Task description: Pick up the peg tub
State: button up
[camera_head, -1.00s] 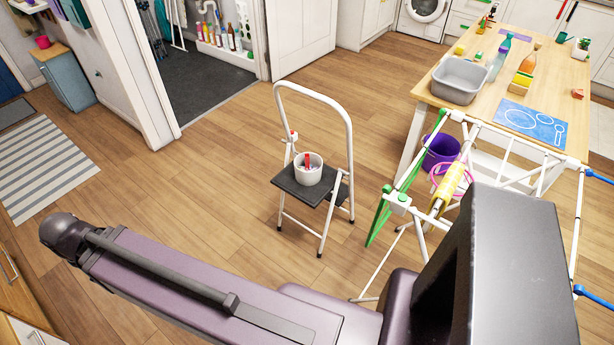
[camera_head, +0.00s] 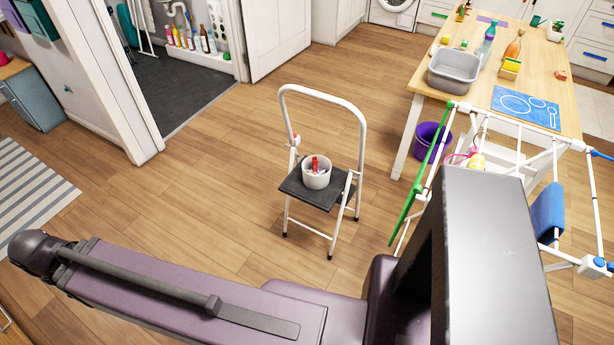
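A small white tub (camera_head: 316,176), which looks like the peg tub, stands upright on the dark top step of a folding step stool (camera_head: 300,190). Something red (camera_head: 315,163) sticks up from inside it; the rest of its contents is too small to make out. My arm crosses the lower part of the view, in front of the stool and apart from it. My gripper is not in view.
A white drying rack (camera_head: 483,141) with a blue cloth (camera_head: 548,212) stands to the right, partly hidden by my body. Behind it are a purple bucket (camera_head: 430,143) and a wooden table (camera_head: 545,75) with a grey basin (camera_head: 453,84). Wood floor (camera_head: 215,140) left of the stool is clear.

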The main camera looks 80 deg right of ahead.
aim_at(319, 180)
jog(key=i, duration=1.25)
jog(key=u, duration=0.8)
jog(key=k, duration=0.1)
jog(key=z, duration=3.7)
